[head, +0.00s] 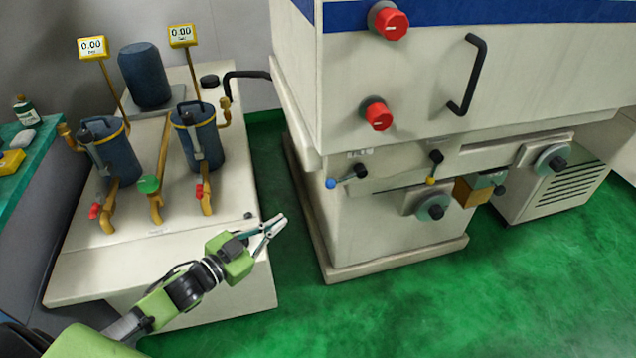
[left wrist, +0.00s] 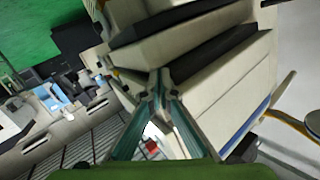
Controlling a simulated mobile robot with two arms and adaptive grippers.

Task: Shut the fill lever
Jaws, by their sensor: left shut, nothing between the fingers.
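A lever with a blue ball knob (head: 345,176) sits on the front of the white machine, below a small label too blurred to read. A second lever with a yellow knob (head: 433,167) is to its right. My left gripper (head: 277,225) is shut and empty, in front of the pump unit's right edge, to the left of and below the blue knob, apart from both levers. Its fingertips meet in the left wrist view (left wrist: 157,80), where I cannot make out either lever. My right gripper is not in view.
The white machine (head: 450,75) carries red knobs, a black handle and handwheels. The pump unit (head: 85,272) with blue filter canisters and yellow pipes stands at left. Green floor (head: 400,310) is open in front of the machine. A teal bench is at far left.

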